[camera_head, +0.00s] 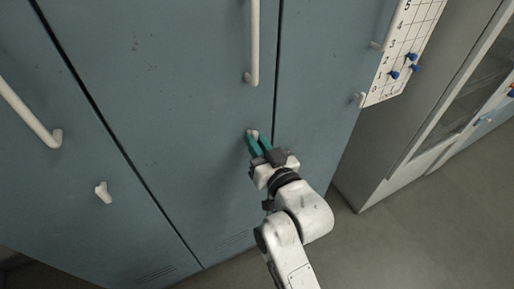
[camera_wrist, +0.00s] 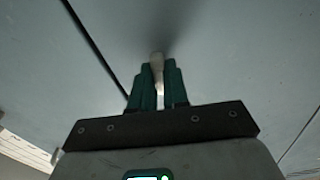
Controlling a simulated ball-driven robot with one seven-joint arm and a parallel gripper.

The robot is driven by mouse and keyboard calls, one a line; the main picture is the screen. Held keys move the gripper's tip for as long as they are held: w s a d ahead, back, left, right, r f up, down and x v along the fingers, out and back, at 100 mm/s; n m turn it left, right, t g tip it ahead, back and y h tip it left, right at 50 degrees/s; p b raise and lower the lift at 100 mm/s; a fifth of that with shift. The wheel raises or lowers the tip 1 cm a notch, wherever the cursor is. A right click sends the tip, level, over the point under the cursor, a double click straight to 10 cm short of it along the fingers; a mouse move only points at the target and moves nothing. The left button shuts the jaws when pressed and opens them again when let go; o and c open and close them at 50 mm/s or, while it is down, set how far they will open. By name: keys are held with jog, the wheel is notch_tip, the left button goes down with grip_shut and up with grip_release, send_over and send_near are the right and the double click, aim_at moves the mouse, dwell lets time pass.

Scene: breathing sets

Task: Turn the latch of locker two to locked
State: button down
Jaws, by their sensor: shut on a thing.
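The middle blue-grey locker door (camera_head: 190,100) carries a small whitish latch (camera_head: 252,133) below its long handle (camera_head: 254,45). My gripper (camera_head: 257,145) is at this latch, its teal fingers shut on it. In the wrist view the latch (camera_wrist: 157,62) sits between the teal fingertips (camera_wrist: 158,80), its upper end showing above them. The latch's lower part is partly hidden by the fingers. No locker number shows, so I cannot tell from the frames which door is locker two.
The left door has its own handle (camera_head: 32,115) and a tilted latch (camera_head: 103,192). A grey cabinet (camera_head: 400,130) stands farther right. Open floor (camera_head: 430,225) lies at the lower right.

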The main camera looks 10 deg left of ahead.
jog(key=shift+f+n+b, duration=0.15)
jog(key=shift+n+b, duration=0.2)
jog(key=shift+n, duration=0.35)
jog(key=c, duration=1.1)
grip_release()
jog(key=shift+s, duration=0.1)
jog(key=b+v, duration=0.1)
jog(key=v, duration=0.9)
jog(key=shift+s+d+b, duration=0.25)
jog(key=shift+b, duration=0.1)
